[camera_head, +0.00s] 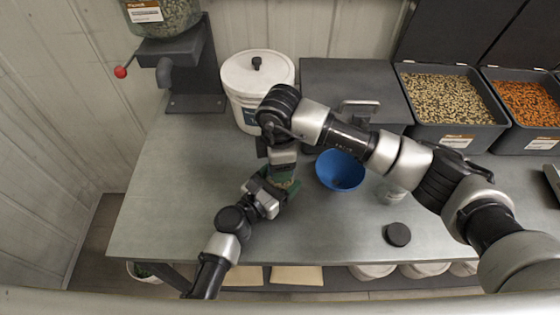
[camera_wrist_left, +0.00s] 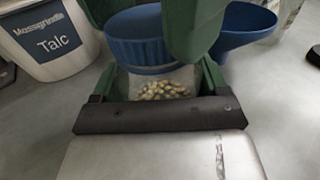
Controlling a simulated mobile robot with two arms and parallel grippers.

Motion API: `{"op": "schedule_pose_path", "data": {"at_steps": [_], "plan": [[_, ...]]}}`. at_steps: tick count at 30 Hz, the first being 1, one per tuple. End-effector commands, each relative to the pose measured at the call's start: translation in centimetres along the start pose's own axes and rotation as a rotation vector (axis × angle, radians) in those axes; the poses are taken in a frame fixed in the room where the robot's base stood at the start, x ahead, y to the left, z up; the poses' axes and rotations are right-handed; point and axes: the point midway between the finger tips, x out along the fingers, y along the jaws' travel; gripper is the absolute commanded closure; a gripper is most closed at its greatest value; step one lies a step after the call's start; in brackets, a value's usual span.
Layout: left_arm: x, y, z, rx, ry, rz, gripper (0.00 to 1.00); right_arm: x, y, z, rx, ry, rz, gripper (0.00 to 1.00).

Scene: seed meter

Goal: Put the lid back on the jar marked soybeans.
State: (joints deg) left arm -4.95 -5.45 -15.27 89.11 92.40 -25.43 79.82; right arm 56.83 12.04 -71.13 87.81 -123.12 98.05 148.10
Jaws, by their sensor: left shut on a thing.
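A clear jar with pale beans (camera_wrist_left: 162,90) sits between the green fingers of my left gripper (camera_wrist_left: 155,88), which is shut on it. The left gripper also shows in the head view (camera_head: 272,188), where the arms mostly hide the jar. No label on it shows. A ridged blue lid (camera_wrist_left: 140,42) is at the jar's mouth in the left wrist view. The green fingers of my right gripper (camera_wrist_left: 160,20) stand on both sides of the lid and appear shut on it. I cannot tell whether the lid is seated.
A blue funnel (camera_head: 340,171) stands just right of the grippers. A dark round lid (camera_head: 398,234) lies near the front edge, and a clear jar (camera_head: 392,194) is partly behind my right arm. A white Talc bucket (camera_head: 245,78) and seed bins (camera_head: 462,136) stand at the back. The table's left is clear.

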Motion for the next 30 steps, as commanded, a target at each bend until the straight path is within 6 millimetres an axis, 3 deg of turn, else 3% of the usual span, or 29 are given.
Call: {"op": "schedule_pose_path", "data": {"at_steps": [4, 9, 22, 23, 24, 27, 30], "plan": [[-0.03, -0.02, -0.09, 0.000, 0.002, 0.000, 0.91, 0.00, 0.08, -0.48, 0.348, 0.011, 0.001, 0.61], [-0.03, -0.12, -0.11, 0.000, 0.002, -0.003, 0.91, -0.15, 0.27, -0.55, 0.553, 0.015, 0.006, 0.61], [-0.01, -0.19, -0.11, 0.001, 0.002, -0.004, 0.91, -0.11, 0.33, 0.03, 0.636, 0.004, 0.003, 0.61], [-0.01, -0.19, -0.12, 0.001, 0.002, -0.004, 0.91, -0.11, 0.33, 0.03, 0.636, 0.004, 0.003, 0.38], [-0.01, -0.19, -0.12, 0.001, 0.002, -0.004, 0.91, -0.10, 0.32, 0.03, 0.635, 0.004, 0.003, 0.32], [-0.02, -0.15, -0.12, 0.000, 0.002, -0.003, 0.91, -0.07, 0.31, 0.05, 0.635, 0.003, 0.003, 0.17], [-0.03, -0.11, -0.12, 0.000, 0.002, -0.002, 0.91, -0.03, 0.29, 0.07, 0.635, 0.002, 0.002, 0.14]]}}
